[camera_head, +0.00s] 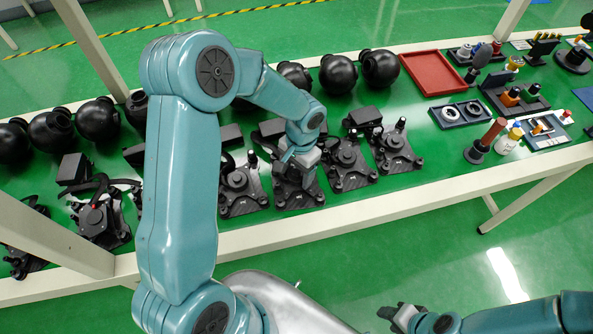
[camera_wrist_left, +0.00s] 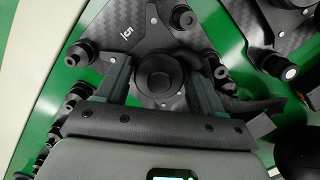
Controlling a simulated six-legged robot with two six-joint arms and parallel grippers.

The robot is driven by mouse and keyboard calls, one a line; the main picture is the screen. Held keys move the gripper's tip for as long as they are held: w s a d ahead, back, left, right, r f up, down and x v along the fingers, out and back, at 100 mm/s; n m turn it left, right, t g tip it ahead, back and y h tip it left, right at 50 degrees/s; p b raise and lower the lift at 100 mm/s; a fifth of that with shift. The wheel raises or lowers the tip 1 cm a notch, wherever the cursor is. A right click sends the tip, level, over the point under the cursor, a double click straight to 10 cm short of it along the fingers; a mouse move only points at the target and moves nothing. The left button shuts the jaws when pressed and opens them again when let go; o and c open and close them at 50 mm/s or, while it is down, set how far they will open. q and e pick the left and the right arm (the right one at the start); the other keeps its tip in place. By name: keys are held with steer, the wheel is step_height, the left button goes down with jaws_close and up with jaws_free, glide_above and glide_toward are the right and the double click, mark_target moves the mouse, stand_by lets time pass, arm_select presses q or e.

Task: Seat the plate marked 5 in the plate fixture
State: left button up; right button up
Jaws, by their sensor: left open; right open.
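The carbon-black plate marked 5 (camera_wrist_left: 138,25) lies under my left gripper in the left wrist view, with its number near the top. A round black hub (camera_wrist_left: 158,76) rises from the plate. My left gripper (camera_wrist_left: 158,82) is open, with one finger on each side of this hub; I cannot tell whether they touch it. In the head view my left gripper (camera_head: 303,168) is low over a black plate (camera_head: 297,197) in the row. My right gripper (camera_head: 398,314) is open and empty, low in front of the table. I cannot tell which part is the plate fixture.
Similar black plates stand close on both sides, one at the left (camera_head: 243,190) and one at the right (camera_head: 348,165). Black spheres (camera_head: 338,74) line the back.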

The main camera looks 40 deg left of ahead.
mark_target(298, 175)
arm_select(q)
steer(key=shift+s, duration=0.25)
steer(key=shift+w+f, duration=0.15)
steer(key=shift+c, duration=0.3)
steer(key=c, duration=0.9)
steer(key=shift+r+p, duration=3.05)
steer(key=shift+r, duration=1.55)
steer(key=shift+c, duration=0.2)
steer(key=shift+s+d+f+b, duration=0.1)
steer(key=shift+s+d+b, duration=0.25)
steer(key=shift+d, duration=0.1)
steer(key=s+d+b, duration=0.6)
steer(key=s+d, duration=1.1)
steer(key=d, duration=0.3)
steer(key=shift+s+d+b, duration=0.25)
steer(key=shift+b, duration=0.15)
